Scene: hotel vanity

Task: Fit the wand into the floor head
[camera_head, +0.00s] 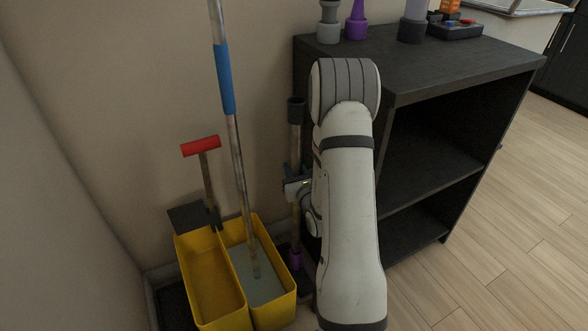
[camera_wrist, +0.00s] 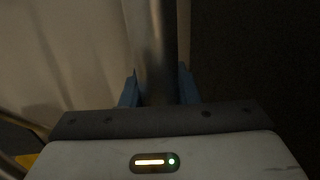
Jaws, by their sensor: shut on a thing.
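The wand (camera_head: 295,140) is a metal tube with a dark collar on top, standing about upright between the yellow bucket and the black shelf. My gripper (camera_head: 297,187) is shut around its middle. In the wrist view the tube (camera_wrist: 151,40) stands between blue fingers (camera_wrist: 158,92). At the wand's lower end is a purple piece (camera_head: 295,258), close above a dark shape near the floor. This may be the floor head, partly hidden by my arm and the bucket. I cannot tell whether the wand sits in it or only above it.
A yellow two-part bucket (camera_head: 207,285) stands left of the wand, holding a blue-gripped pole (camera_head: 226,80) and a red-handled tool (camera_head: 201,146). The black shelf (camera_head: 440,85) stands right, with grey and purple fittings (camera_head: 355,22) on top. Open wooden floor lies at the right.

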